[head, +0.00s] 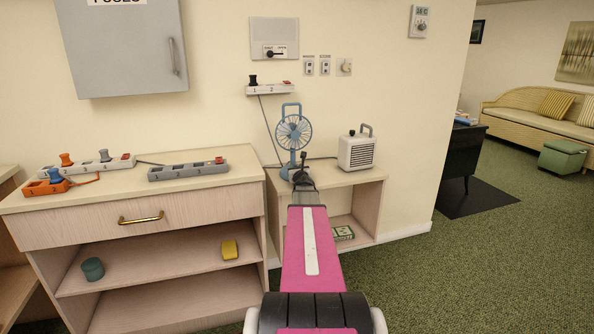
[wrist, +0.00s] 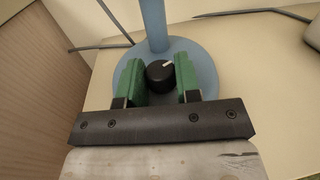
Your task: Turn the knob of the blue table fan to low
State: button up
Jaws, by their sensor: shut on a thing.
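The blue table fan (head: 293,132) stands upright on the low shelf unit against the wall, with its round blue base at the bottom. In the wrist view its blue base (wrist: 206,72) and post (wrist: 153,25) show. The black knob (wrist: 160,74) sits on the base, with a white pointer mark toward the upper right of the picture. My gripper (wrist: 159,78) has a green finger on each side of the knob and is shut on it. In the head view my gripper (head: 301,170) reaches the fan's base and hides the knob. No setting labels are readable.
A white heater (head: 357,150) stands to the right of the fan on the same shelf top (head: 335,179). A cable runs behind the fan. To the left, a drawer cabinet (head: 225,170) carries several power strips.

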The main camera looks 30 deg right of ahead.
dwell(0.3)
jog(key=o, duration=0.9)
jog(key=shift+s, duration=0.15)
jog(key=v, duration=1)
jog(key=shift+s+a, duration=0.2)
jog(key=shift+s, duration=0.05)
